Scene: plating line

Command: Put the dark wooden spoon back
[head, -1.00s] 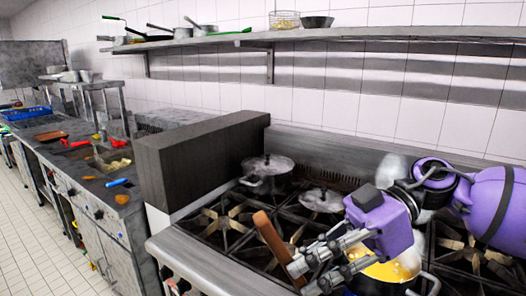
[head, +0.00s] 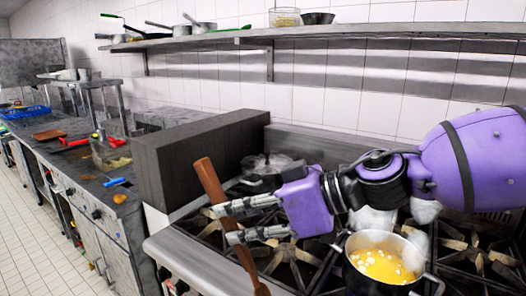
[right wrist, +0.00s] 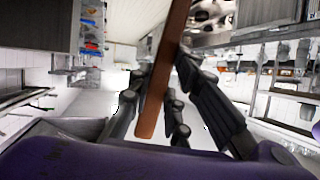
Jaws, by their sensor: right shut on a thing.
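The dark wooden spoon (head: 212,186) is held upright and slightly tilted in the head view, above the front left of the stove. My right gripper (head: 228,222) is shut on the spoon's shaft. In the right wrist view the spoon (right wrist: 163,70) runs between the fingers of the right gripper (right wrist: 157,100). My left gripper is not in view.
A pot of yellow soup (head: 385,268) steams on the stove (head: 290,262), right of the gripper. A lidded pot stands behind the hand. A dark box-like block (head: 195,155) stands left of the stove. The counter (head: 125,205) further left holds small coloured items.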

